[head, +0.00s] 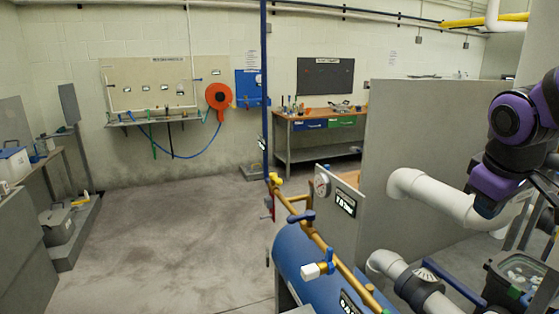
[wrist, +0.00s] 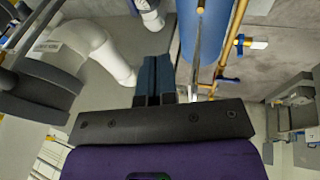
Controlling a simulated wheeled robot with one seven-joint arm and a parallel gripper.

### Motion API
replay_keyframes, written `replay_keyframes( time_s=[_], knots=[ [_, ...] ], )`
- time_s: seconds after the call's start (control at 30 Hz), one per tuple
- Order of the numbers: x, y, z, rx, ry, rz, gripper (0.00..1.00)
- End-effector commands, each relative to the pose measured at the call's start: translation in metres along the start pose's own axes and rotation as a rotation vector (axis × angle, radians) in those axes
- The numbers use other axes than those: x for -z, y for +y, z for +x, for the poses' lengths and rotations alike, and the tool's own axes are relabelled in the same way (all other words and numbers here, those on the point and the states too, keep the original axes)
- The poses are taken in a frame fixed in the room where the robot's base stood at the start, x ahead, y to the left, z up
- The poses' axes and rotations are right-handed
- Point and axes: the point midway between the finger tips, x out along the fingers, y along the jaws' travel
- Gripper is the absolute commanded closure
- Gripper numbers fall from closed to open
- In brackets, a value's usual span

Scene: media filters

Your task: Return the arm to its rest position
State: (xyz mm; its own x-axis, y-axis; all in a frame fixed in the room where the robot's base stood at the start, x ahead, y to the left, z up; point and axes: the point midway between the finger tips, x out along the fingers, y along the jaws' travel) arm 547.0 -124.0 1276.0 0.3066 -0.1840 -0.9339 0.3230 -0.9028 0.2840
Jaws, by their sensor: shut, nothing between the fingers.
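My gripper (wrist: 155,75) shows in the wrist view as two dark blue-grey fingers side by side, shut with nothing between them. They point past white pipework and a blue tank (wrist: 207,30). In the head view my purple and black arm is at the right edge, in front of a grey panel and above a white pipe (head: 435,194).
A blue tank (head: 315,262) with yellow piping (head: 318,240) and a gauge (head: 322,183) stands at front centre. A grey partition (head: 415,140) is behind the arm. A black bin (head: 518,278) is at lower right. The floor (head: 170,230) at left centre is clear.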

Motion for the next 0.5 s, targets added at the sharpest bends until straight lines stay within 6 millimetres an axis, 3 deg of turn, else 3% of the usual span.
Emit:
replay_keyframes(
  time_s=[0.2, 0.5],
  knots=[
    [-0.032, -0.033, -0.046, 0.052, 0.09, 0.194, 1.0],
    [-0.068, -0.069, -0.08, 0.136, 0.168, 0.385, 1.0]
  ],
)
